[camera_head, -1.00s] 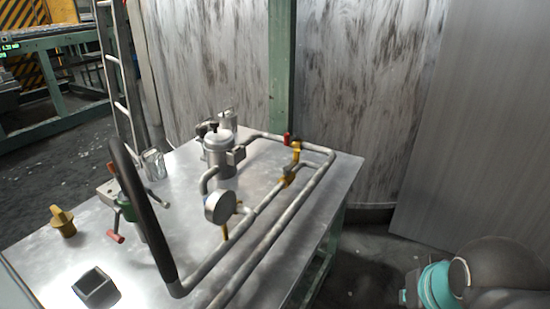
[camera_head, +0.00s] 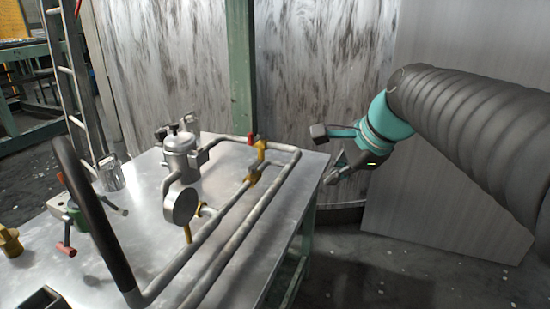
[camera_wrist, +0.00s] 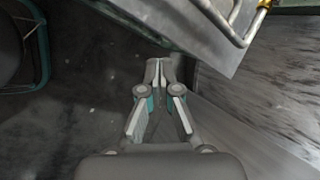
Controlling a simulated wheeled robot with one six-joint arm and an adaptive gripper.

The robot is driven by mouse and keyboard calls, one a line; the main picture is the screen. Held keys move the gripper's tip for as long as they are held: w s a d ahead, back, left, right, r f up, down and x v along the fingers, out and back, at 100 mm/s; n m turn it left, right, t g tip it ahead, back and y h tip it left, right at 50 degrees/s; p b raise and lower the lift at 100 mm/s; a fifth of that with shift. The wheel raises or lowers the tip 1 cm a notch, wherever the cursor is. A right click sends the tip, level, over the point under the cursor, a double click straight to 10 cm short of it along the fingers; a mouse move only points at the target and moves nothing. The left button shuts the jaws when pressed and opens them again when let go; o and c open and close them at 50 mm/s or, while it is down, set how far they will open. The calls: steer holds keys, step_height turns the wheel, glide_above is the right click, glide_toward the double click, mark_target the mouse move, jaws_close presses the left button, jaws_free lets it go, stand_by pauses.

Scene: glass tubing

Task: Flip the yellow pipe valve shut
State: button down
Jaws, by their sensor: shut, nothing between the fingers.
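A yellow valve (camera_head: 254,174) sits on the pipe run at the right side of the metal table, with a yellow fitting (camera_head: 261,150) and a small red handle (camera_head: 250,139) just behind it. I cannot clearly tell its lever's position. In the wrist view only a small yellow piece (camera_wrist: 264,4) shows at the top right edge. My gripper (camera_head: 329,178) is off the table's right edge, to the right of the valve and apart from it. In the wrist view my gripper (camera_wrist: 155,72) is shut and empty, over the floor beside the table corner.
The metal table (camera_head: 130,250) carries grey pipes (camera_head: 222,253), a round gauge (camera_head: 180,206), a metal canister (camera_head: 180,155) and a tall dark curved handle (camera_head: 92,215) in front. A green post (camera_head: 240,70) stands behind. The floor right of the table is clear.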

steer(key=w+a+r+m+y+b, duration=0.2)
steer(key=w+a+m+y, duration=0.1)
steer(key=w+m, duration=0.6)
steer(key=w, duration=0.4)
steer(key=shift+a, duration=0.25)
steer(key=shift+w+b, duration=0.15)
steer(key=shift+b, duration=0.15)
steer(key=x, duration=0.3)
steer(key=b+x, duration=0.1)
steer(key=x, duration=0.3)
steer(key=b+x, duration=0.1)
steer(key=x, duration=0.2)
steer(key=shift+a+f, duration=0.25)
steer(key=shift+w+a+r, duration=0.15)
steer(key=shift+w+a, duration=0.3)
steer(key=shift+a, duration=0.35)
steer(key=shift+w+a+r, duration=0.1)
steer(key=shift+w+a, duration=0.35)
steer(key=shift+a, duration=0.35)
